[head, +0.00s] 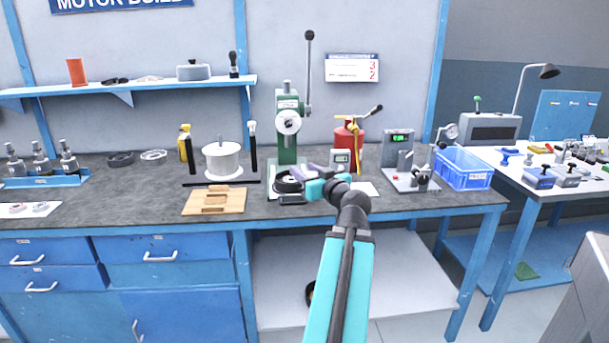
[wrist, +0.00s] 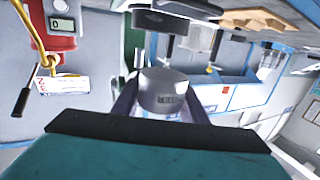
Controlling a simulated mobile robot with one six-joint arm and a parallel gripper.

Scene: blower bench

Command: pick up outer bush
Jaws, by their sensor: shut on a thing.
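The outer bush appears to be the short grey metal cylinder (wrist: 162,92) in the wrist view, with a small dark marking on its side. It sits between the two dark fingers of my gripper (wrist: 160,105), which is shut on it. In the head view my gripper (head: 300,176) is over the bench in front of the green arbor press (head: 287,140), near the press base.
A wooden block (head: 214,201) and a white drum (head: 221,160) stand left of the press. A red device (head: 347,140), a grey gauge stand (head: 398,165) and a blue crate (head: 463,168) stand right. The bench front (head: 130,212) left of the wooden block is mostly clear.

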